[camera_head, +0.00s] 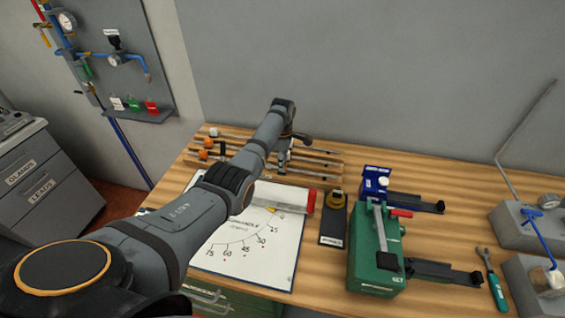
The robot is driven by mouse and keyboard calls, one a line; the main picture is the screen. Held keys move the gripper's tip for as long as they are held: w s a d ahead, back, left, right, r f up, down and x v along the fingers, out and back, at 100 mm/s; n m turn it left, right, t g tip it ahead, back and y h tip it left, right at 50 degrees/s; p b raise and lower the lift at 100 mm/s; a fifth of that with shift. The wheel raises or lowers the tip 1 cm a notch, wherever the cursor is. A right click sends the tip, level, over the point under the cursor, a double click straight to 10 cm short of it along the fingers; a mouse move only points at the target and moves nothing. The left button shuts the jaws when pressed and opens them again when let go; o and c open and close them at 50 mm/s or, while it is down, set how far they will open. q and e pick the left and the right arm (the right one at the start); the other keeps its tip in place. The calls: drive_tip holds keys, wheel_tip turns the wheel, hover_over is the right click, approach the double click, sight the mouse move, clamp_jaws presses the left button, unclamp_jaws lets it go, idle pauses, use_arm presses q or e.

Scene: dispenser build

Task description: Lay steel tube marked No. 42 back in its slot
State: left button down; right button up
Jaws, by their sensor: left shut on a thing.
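My left arm reaches from the lower left across the bench. Its gripper (283,164) points down over the wooden rack (325,158) at the back and is shut on a thin tube there, though the arm and fingers hide much of it. I cannot tell whether the tube touches its slot or hangs above it. Several slim steel tubes lie across the rack, with orange and white ends at the left. Their numbers are too small to read, so No. 42 cannot be picked out. My right gripper is out of view.
A white angle chart (262,243) lies in front of the rack, with a grey, red-ended cylinder (285,197) on it. A green bender (377,255), a blue device (377,180) and a green-handled wrench (492,280) stand or lie to the right. The wall rises behind the bench.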

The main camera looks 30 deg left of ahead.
use_arm(q)
drive_tip(key=shift+f, duration=0.25)
drive_tip(key=c, duration=1.1)
unclamp_jaws()
drive_tip(key=shift+c, duration=0.2)
drive_tip(key=shift+o, duration=0.4)
drive_tip(key=shift+r, duration=0.1)
wheel_tip(320, 180, up, 7)
drive_tip(key=p, duration=0.7)
